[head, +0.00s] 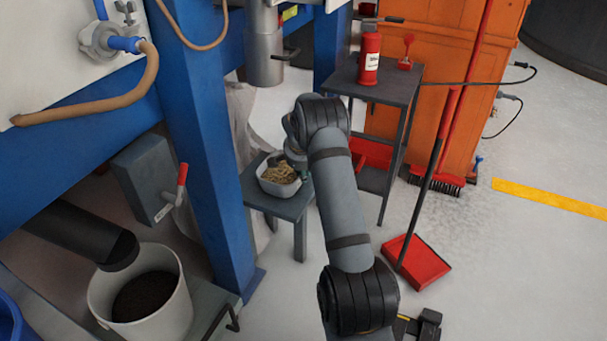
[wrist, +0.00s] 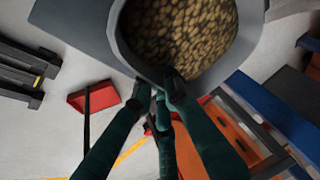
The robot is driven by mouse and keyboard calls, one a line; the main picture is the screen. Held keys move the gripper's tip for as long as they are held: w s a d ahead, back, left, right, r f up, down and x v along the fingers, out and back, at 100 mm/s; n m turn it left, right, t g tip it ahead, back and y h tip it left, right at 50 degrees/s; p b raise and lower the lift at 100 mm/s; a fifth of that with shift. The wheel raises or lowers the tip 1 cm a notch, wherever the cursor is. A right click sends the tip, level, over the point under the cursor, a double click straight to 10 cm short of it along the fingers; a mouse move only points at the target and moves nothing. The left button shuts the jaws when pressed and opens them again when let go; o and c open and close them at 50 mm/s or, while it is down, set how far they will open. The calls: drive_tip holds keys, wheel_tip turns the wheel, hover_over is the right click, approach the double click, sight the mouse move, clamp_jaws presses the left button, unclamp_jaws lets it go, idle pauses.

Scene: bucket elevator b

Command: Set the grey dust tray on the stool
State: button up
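The grey dust tray (head: 263,184), filled with brown pellets, is at the top of the small grey stool (head: 289,207) in the head view. It looks level, but I cannot tell whether its full base rests on the stool. In the wrist view the tray (wrist: 128,52) is large at the top centre, with the grey stool top (wrist: 75,22) beside it. My gripper (wrist: 160,92) has its dark green fingers closed at the tray's rim. In the head view my arm partly hides the gripper at the tray's right side.
A blue post (head: 205,140) stands left of the stool. A grey side table (head: 385,85) with a red bottle (head: 369,60) stands behind on the right. A white bucket (head: 160,315) is at lower left. A red dustpan (head: 418,265) is on the floor at right.

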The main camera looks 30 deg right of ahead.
drive_tip(key=shift+o, duration=1.3)
drive_tip(key=shift+r+p, duration=0.35)
drive_tip(key=shift+r, duration=0.2)
drive_tip(key=p+v, duration=0.2)
drive_tip(key=v, duration=0.9)
drive_tip(key=shift+s+p, duration=0.25)
drive_tip(key=shift+p, duration=0.05)
drive_tip(key=shift+a, duration=0.15)
